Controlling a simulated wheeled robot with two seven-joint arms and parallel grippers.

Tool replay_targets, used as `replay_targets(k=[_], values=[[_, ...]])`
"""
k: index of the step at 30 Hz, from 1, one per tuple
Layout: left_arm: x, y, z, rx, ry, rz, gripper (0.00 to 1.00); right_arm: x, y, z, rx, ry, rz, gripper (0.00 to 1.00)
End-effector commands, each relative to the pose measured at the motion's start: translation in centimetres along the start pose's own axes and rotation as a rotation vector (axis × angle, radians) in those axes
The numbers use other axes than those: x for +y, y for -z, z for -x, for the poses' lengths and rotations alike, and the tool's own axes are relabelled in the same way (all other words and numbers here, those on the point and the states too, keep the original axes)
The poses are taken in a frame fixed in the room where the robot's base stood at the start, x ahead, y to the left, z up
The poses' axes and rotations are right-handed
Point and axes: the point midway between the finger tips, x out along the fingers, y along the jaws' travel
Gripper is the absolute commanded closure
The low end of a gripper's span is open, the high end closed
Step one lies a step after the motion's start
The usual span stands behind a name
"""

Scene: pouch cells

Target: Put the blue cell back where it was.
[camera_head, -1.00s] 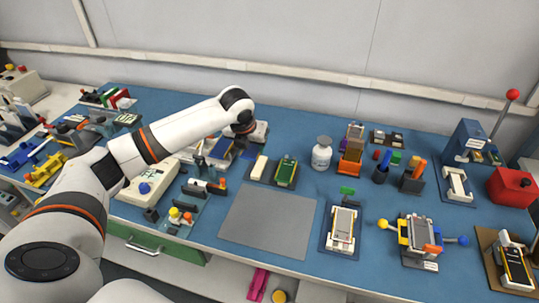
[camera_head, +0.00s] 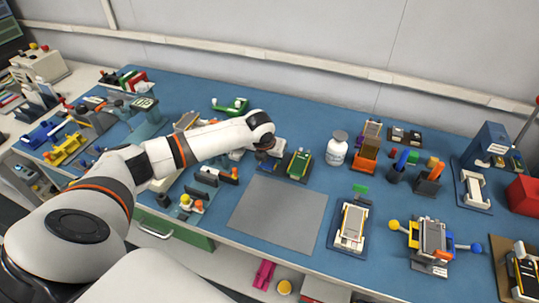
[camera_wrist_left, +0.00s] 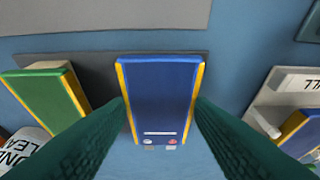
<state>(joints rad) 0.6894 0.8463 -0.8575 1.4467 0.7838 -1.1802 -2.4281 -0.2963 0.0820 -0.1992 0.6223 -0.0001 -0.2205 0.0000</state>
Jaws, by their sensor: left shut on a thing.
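The blue cell (camera_wrist_left: 160,90), a flat blue slab with yellow edges, is between the two dark green fingers of my left gripper (camera_wrist_left: 160,112) in the left wrist view. The gripper is shut on it. Behind the cell is a dark grey base (camera_wrist_left: 100,72); I cannot tell whether the cell touches it. A green cell (camera_wrist_left: 45,97) stands on the same base, beside the blue one. In the head view, my left gripper (camera_head: 266,154) is left of the green cell (camera_head: 299,163), and its wrist hides the blue cell.
A white bottle (camera_head: 337,150) stands just right of the green cell. A bare grey mat (camera_head: 278,213) lies in front. In the left wrist view, a pale device (camera_wrist_left: 268,105) with another blue piece (camera_wrist_left: 302,134) is at the right. Several devices crowd the blue bench.

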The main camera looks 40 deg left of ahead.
Motion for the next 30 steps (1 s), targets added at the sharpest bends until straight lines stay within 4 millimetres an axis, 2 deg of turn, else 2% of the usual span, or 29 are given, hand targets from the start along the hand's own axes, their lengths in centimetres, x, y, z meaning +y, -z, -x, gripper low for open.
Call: replay_targets(k=[5,6,9,20,23,30], values=[[0.0,0.0,0.0,0.0,0.0,0.0,0.72,0.1,0.0,0.0,-0.001,-0.002,0.0,0.5],[0.0,0.0,0.0,0.0,0.0,0.0,0.47,0.2,0.0,0.0,-0.001,-0.002,0.0,0.5],[0.0,0.0,0.0,-0.001,0.0,0.0,0.3,0.2,0.0,0.0,0.0,-0.003,0.0,0.5],[0.0,0.1,0.5,0.0,0.0,0.0,0.3,0.4,0.4,0.0,0.005,-0.005,0.0,0.5],[0.0,0.2,1.7,0.002,-0.001,0.0,0.3,0.4,0.4,0.0,0.005,-0.005,0.0,0.5],[0.0,0.1,6.7,0.003,0.0,-0.002,0.3,0.4,0.4,-0.1,0.006,-0.005,0.0,0.5]])
